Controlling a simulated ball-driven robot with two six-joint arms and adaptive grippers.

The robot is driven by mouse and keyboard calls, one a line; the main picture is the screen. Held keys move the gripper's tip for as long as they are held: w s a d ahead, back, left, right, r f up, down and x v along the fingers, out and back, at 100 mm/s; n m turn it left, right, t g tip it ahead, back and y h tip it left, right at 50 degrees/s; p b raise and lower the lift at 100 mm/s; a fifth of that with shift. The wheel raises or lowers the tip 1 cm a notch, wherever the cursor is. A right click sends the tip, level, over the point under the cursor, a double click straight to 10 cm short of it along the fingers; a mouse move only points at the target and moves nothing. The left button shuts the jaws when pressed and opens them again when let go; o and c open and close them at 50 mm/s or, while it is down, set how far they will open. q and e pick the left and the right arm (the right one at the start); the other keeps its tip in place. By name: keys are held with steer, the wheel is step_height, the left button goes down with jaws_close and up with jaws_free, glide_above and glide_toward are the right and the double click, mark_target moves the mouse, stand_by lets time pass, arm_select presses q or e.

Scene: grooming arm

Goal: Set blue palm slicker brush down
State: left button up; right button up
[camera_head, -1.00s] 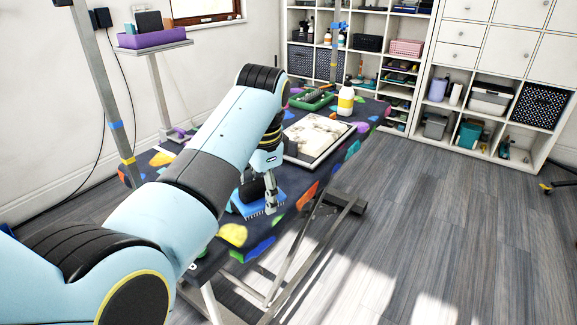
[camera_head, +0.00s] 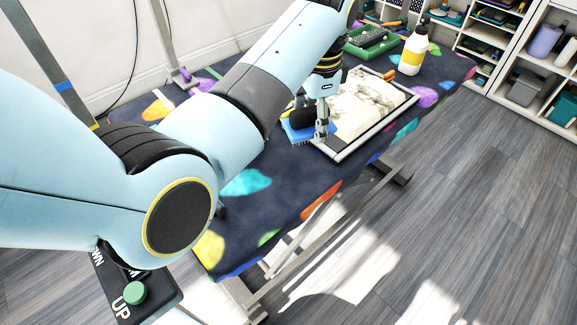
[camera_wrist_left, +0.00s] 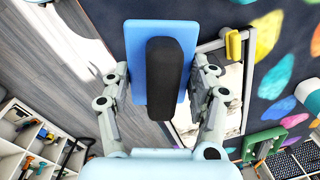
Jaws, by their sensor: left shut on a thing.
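The blue palm slicker brush (camera_head: 297,132) has a flat blue head and a black handle. My left gripper (camera_head: 322,130) is shut on it, at the near left end of a framed tray (camera_head: 373,137). In the left wrist view the brush (camera_wrist_left: 137,50) sits between the two fingers, with its black handle facing the camera. Bristles show along its lower edge in the head view. I cannot tell whether the brush touches the table or the tray rim. My right gripper is in neither view.
A pale mottled cloth (camera_head: 362,103) lies in the tray. A white bottle with a yellow label (camera_head: 412,52) and a green tray (camera_head: 373,43) stand beyond it. The dark patterned tabletop (camera_head: 275,200) is clear nearer me. Shelves (camera_head: 477,60) stand at the back right.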

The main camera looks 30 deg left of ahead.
arm_select(q)
glide_above(284, 182)
step_height(284, 182, down, 5)
steer(key=shift+d+r+p, duration=0.1)
steer(key=shift+r+p, duration=0.1)
steer(key=shift+p, duration=0.25)
steer(key=shift+s+f, duration=0.15)
steer(key=shift+f, duration=0.2)
steer(key=shift+f+b, duration=0.35)
steer(key=shift+f, duration=1.4)
steer(key=o, duration=1)
steer(key=r+p, duration=0.8)
steer(key=p, duration=0.1)
steer(key=r+p, duration=0.4)
steer(key=p, duration=0.1)
steer(key=shift+s+d, duration=0.3)
steer(key=shift+d, duration=0.1)
